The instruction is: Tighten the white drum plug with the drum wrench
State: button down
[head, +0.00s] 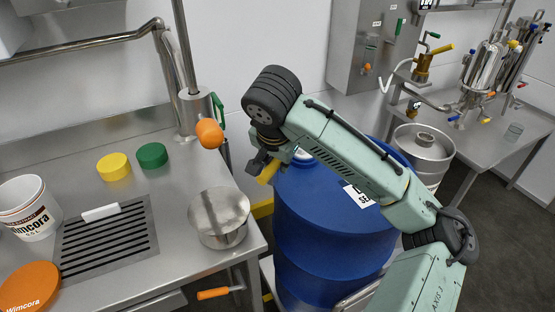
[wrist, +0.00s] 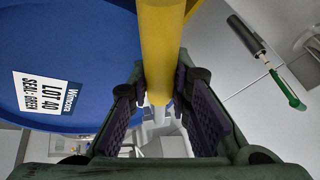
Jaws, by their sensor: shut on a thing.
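My gripper (head: 268,168) is over the near left edge of the blue drum (head: 325,235), beside the steel table. It is shut on a yellow bar, taken to be the drum wrench (head: 268,173). In the wrist view the yellow wrench (wrist: 162,45) runs between the two dark finger pads and toward the top of the picture. My arm covers much of the drum's top, and I cannot make out the white plug for certain. The wrench's working end is not clear.
The steel table at left holds a yellow cap (head: 114,167), a green cap (head: 152,155), a steel pot (head: 219,217), a white bucket (head: 30,210) and an orange lid (head: 28,288). A steel keg (head: 423,150) stands behind the drum at right. Dark floor is free at far right.

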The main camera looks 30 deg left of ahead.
jog(key=shift+f+b, duration=0.5)
jog(key=shift+f, duration=0.5)
dwell(0.3)
jog(key=shift+a+r+p, duration=0.2)
jog(key=shift+a+p, duration=0.2)
jog(key=shift+p, duration=0.25)
jog(key=shift+w+a+m+p, duration=0.1)
jog(key=shift+a+m+p, duration=0.3)
jog(key=shift+m, duration=0.2)
jog(key=shift+f, duration=0.2)
jog(key=shift+w+a+m+h+p, duration=0.2)
jog(key=shift+a+m+h+p, duration=0.3)
jog(key=shift+a+m+p, duration=0.3)
